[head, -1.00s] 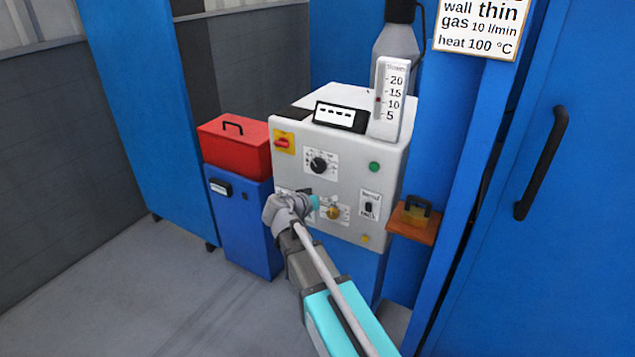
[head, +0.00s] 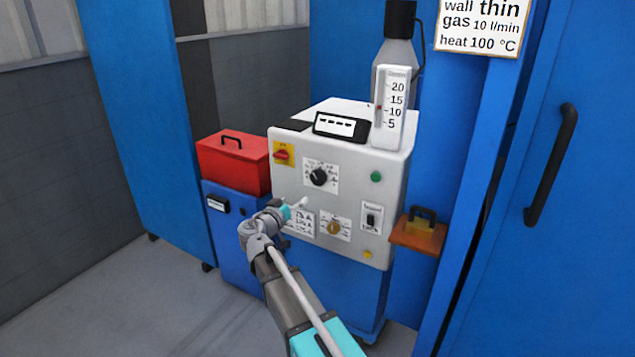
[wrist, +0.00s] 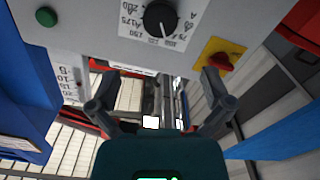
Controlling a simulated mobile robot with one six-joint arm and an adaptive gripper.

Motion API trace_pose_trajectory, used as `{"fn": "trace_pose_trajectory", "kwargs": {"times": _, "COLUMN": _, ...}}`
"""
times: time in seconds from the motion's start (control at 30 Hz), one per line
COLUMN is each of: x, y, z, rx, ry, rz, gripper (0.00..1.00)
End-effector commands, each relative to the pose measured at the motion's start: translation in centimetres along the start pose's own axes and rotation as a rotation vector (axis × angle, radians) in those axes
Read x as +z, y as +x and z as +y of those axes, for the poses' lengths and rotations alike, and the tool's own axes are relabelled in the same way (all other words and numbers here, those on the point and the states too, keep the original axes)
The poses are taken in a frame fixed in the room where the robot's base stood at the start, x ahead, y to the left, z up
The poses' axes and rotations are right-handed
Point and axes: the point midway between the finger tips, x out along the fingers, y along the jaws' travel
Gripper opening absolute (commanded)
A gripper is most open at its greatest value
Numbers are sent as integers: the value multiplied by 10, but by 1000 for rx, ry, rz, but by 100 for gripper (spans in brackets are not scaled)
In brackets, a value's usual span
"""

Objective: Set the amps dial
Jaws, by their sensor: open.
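The black dial (head: 319,176) sits on a white scale plate, high on the front of the grey machine (head: 345,160). In the wrist view the dial (wrist: 160,18) is at the top middle, with upside-down numbers such as 100 and 150 around it. The pointer's exact setting is too small to read. My gripper (head: 299,204) is below and left of the dial in the head view, in front of the panel. In the wrist view my gripper (wrist: 160,77) has its two dark fingers spread wide, with nothing between them. The dial lies beyond the fingertips, untouched.
A red switch (head: 282,154) on yellow is left of the dial; a green button (head: 376,177) is right. A brass-coloured knob (head: 334,228) and a toggle switch (head: 371,216) are below. A red toolbox (head: 233,163) stands left. A sign (head: 480,27) reads wall thin.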

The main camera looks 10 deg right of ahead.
Motion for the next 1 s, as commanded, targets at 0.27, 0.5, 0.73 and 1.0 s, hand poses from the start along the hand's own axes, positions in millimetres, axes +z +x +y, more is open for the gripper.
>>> {"fn": "trace_pose_trajectory", "kwargs": {"times": 0.27, "x": 0, "y": 19, "z": 0, "rx": 2, "ry": 0, "rz": -1, "gripper": 100}}
{"fn": "trace_pose_trajectory", "kwargs": {"times": 0.5, "x": 0, "y": 51, "z": -1, "rx": 1, "ry": 0, "rz": -1, "gripper": 100}}
{"fn": "trace_pose_trajectory", "kwargs": {"times": 0.73, "x": 0, "y": 87, "z": -1, "rx": 2, "ry": 0, "rz": -2, "gripper": 100}}
{"fn": "trace_pose_trajectory", "kwargs": {"times": 1.0, "x": 0, "y": 123, "z": -1, "rx": 2, "ry": 0, "rz": -2, "gripper": 100}}
